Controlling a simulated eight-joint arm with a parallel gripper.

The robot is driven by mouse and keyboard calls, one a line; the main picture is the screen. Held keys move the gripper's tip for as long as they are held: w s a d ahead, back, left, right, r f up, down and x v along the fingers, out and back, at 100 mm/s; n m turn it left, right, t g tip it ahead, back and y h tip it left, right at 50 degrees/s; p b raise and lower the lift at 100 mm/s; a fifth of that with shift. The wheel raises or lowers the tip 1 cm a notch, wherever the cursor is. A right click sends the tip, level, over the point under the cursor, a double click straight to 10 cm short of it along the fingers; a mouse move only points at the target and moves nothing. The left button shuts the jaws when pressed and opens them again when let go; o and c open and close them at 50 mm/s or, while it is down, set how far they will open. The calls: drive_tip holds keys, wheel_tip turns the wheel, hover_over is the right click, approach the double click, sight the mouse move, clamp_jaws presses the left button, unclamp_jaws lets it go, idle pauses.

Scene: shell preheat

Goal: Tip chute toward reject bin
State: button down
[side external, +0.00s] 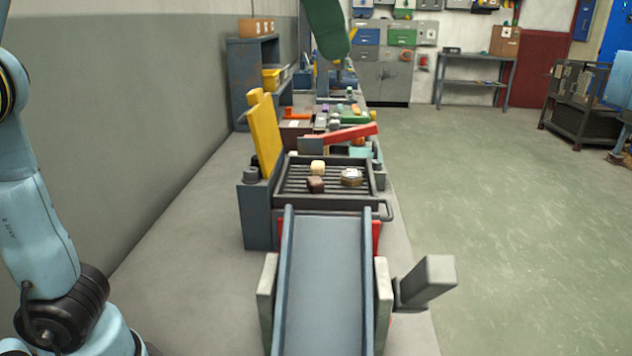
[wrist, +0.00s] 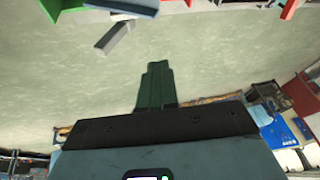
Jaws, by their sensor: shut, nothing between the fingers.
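The chute (side external: 323,280) is a blue-grey trough with raised side walls, in the near middle of the side view between two pale posts. A grey block-like lever (side external: 428,280) sticks out at its right; what seems to be the same lever (wrist: 114,38) shows at the top of the wrist view. My gripper (wrist: 158,68) has dark green fingers, shut and empty, over the open floor and apart from the lever. A dark green part at the top of the side view may be my gripper. Red parts (side external: 376,237) show beside the chute; I cannot tell whether they are the reject bin.
A slatted tray (side external: 383,190) with several small pieces stands behind the chute. A yellow upright panel (side external: 264,133) stands at its left, and a red bar (side external: 345,132) lies behind it. The bench carries clutter farther back. The floor (side external: 500,200) at right is clear.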

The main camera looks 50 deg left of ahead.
drive_tip(key=s+d+f+m, duration=0.1)
drive_tip(key=d+f, duration=0.2)
drive_tip(key=f, duration=0.2)
drive_tip(key=shift+s, duration=0.2)
idle(0.3)
drive_tip(key=shift+f, duration=0.1)
approach(369, 217)
wheel_tip(369, 217, down, 2)
drive_tip(key=d, duration=0.2)
drive_tip(key=w+f, duration=0.1)
drive_tip(key=w+a+f, duration=0.1)
drive_tip(key=shift+f, duration=0.4)
drive_tip(key=shift+w+a+f, duration=0.15)
drive_tip(key=shift+w+f, duration=0.1)
drive_tip(key=shift+f, duration=0.1)
drive_tip(key=shift+a, duration=0.1)
